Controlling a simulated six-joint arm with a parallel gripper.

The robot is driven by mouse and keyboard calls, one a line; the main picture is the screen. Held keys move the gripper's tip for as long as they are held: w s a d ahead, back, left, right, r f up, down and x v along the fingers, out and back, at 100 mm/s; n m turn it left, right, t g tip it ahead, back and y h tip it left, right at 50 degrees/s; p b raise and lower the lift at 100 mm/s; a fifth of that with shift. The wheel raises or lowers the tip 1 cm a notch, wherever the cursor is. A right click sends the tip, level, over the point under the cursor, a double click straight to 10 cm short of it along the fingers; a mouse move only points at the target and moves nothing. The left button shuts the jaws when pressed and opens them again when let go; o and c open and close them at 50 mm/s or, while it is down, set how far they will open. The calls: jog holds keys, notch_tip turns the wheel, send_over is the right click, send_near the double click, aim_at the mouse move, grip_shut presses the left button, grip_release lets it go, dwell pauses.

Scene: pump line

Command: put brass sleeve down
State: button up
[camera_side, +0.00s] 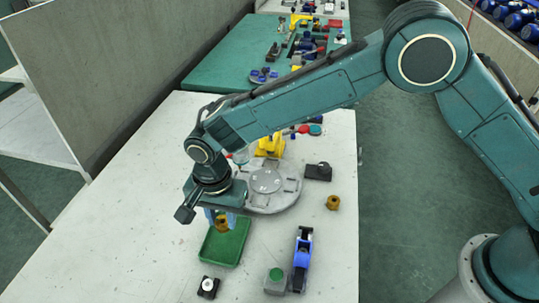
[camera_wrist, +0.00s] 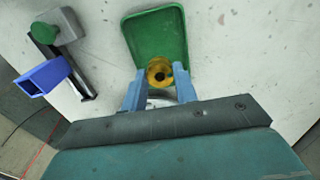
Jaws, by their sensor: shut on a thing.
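The brass sleeve (camera_side: 222,223) is a short golden ring. My gripper (camera_side: 221,218) is shut on it, pointing down over the far end of the green tray (camera_side: 224,246). In the wrist view the brass sleeve (camera_wrist: 160,71) sits between the two blue fingers of my gripper (camera_wrist: 159,84), its dark bore facing the camera. It overlaps the near edge of the green tray (camera_wrist: 157,32) there. I cannot tell whether the sleeve touches the tray or hangs above it. A second brass piece (camera_side: 333,202) stands on the white table to the right.
A grey round fixture (camera_side: 272,198) and a yellow part (camera_side: 271,145) stand behind the tray. A blue and black device (camera_side: 302,258), a grey block with a green button (camera_side: 275,281) and a small black switch box (camera_side: 208,287) are near the front. The table's left front is clear.

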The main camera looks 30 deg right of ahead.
aim_at(226, 239)
jog(key=shift+f, duration=2.45)
jog(key=shift+f, duration=0.1)
jog(key=o, duration=0.9)
jog(key=shift+c, duration=0.2)
notch_tip(226, 239, up, 12)
jog(key=shift+r, duration=0.1)
jog(key=shift+r, duration=0.1)
